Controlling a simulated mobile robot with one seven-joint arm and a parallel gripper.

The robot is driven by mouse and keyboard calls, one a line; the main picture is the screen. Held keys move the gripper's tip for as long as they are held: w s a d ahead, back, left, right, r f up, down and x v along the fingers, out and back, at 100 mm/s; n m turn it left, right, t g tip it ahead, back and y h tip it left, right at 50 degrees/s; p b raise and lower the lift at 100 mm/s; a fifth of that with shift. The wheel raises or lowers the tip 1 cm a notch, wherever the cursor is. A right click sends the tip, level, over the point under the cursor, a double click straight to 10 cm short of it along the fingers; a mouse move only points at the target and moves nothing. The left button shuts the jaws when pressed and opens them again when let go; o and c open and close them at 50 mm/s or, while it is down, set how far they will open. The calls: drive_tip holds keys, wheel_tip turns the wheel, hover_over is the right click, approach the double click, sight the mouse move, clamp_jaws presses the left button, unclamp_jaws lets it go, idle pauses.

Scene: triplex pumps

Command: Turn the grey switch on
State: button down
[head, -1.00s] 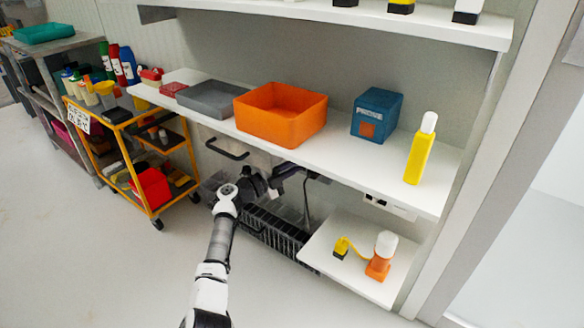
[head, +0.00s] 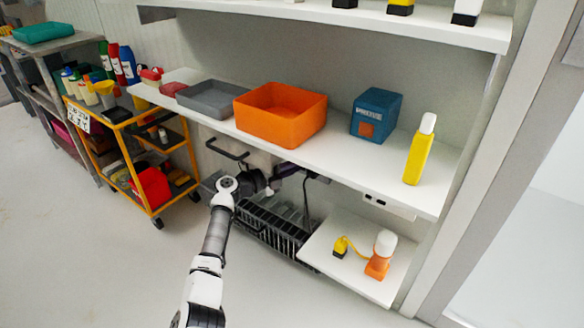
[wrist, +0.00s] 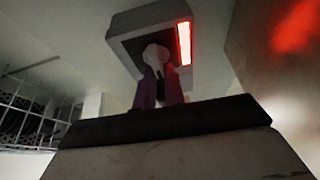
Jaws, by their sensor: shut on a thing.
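The switch shows in the wrist view as a grey box (wrist: 150,38) with a pale knob (wrist: 156,58) under it. A red strip (wrist: 184,43) glows on the box's right side. My gripper (wrist: 158,84) is shut on the knob, one finger on each side of it. In the head view my gripper (head: 286,172) reaches under the middle shelf, below the orange bin. The switch is hidden by the shelf there.
The white middle shelf (head: 395,182) passes close above my gripper and holds an orange bin (head: 280,113). A lower shelf (head: 335,272) is to the right, and a yellow cart (head: 125,150) to the left.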

drive_tip(key=c, duration=1.5)
unclamp_jaws()
drive_tip(key=p+v, duration=0.1)
drive_tip(key=v, duration=1.2)
drive_tip(key=shift+s+a+p, duration=0.15)
drive_tip(key=shift+a+p, duration=0.15)
drive_tip(key=shift+a, duration=0.05)
